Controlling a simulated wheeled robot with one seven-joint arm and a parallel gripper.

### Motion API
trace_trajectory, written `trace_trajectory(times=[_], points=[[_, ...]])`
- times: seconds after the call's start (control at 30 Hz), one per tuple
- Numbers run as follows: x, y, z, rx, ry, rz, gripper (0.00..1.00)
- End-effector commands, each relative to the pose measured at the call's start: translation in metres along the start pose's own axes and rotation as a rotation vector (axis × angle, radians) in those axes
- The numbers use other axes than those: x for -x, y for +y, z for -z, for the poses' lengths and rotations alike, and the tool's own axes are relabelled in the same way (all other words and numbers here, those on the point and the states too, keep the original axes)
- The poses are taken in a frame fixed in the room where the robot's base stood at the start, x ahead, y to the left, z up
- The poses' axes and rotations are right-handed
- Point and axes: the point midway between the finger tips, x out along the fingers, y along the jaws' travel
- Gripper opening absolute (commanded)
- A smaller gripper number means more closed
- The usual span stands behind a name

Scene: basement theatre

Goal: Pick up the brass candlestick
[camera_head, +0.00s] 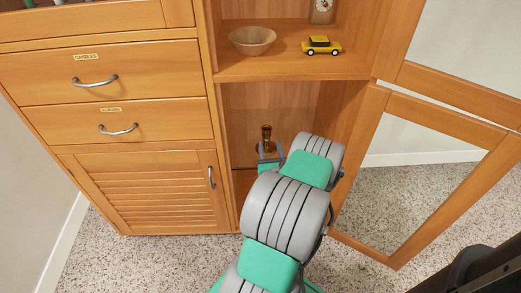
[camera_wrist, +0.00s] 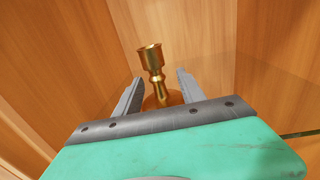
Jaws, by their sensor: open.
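The brass candlestick (camera_head: 266,136) stands upright in the lower compartment of the open cabinet. It also shows in the wrist view (camera_wrist: 153,73), with its cup and stem clear and its base partly hidden behind the edge of my gripper. My gripper (camera_head: 270,152) reaches into that compartment. In the wrist view the two fingers of my gripper (camera_wrist: 157,88) are spread, one on each side of the candlestick's lower part. I see gaps between the fingers and the stem; contact at the base cannot be told.
A wooden bowl (camera_head: 252,40), a yellow toy car (camera_head: 321,46) and a clock (camera_head: 322,10) sit on the shelf (camera_head: 290,68) above my arm. The glass door (camera_head: 440,150) stands open on the right. Drawers (camera_head: 105,75) are on the left. Cabinet walls closely surround my gripper.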

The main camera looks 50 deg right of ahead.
Motion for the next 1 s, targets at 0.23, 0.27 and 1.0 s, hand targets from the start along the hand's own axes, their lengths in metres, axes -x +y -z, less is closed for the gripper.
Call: trace_trajectory(times=[0.23,0.27,1.0], points=[[-0.024,0.008,-0.002,0.002,0.001,-0.015,0.47],[-0.027,0.009,-0.002,0.002,0.000,-0.016,0.47],[-0.075,0.007,0.002,0.003,0.001,-0.011,0.30]])
